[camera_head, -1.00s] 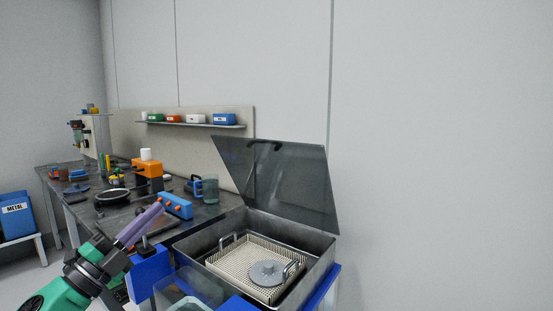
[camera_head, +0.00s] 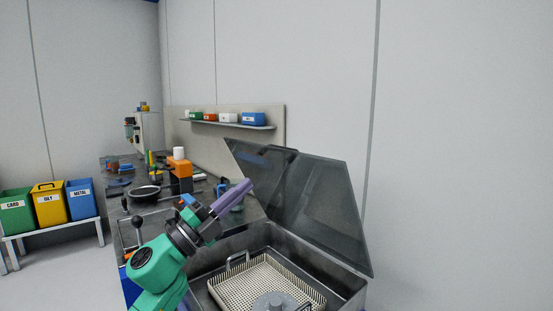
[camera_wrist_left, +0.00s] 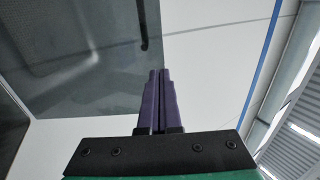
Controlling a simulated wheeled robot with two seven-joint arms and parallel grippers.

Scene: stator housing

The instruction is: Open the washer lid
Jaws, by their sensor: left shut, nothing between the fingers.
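The washer lid (camera_head: 315,205) is a dark, see-through panel. It stands raised and tilted back from the rear of the metal washer tub (camera_head: 348,286). My left gripper (camera_head: 247,186) has its purple fingers together and empty. In the head view it appears in front of the lid's left edge, above the tub's left side; I cannot tell whether it touches the lid. In the left wrist view the shut fingers (camera_wrist_left: 159,75) point toward the lid (camera_wrist_left: 80,60), and a dark bar, probably its handle (camera_wrist_left: 143,25), shows near them. My right gripper is out of view.
A cream mesh basket (camera_head: 240,288) with a grey disc (camera_head: 275,302) sits inside the tub. The cluttered workbench (camera_head: 245,208) lies behind and left, with an orange device (camera_head: 180,170) on it. A shelf (camera_head: 235,124) and plain wall are behind. Colored bins (camera_head: 50,205) stand far left.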

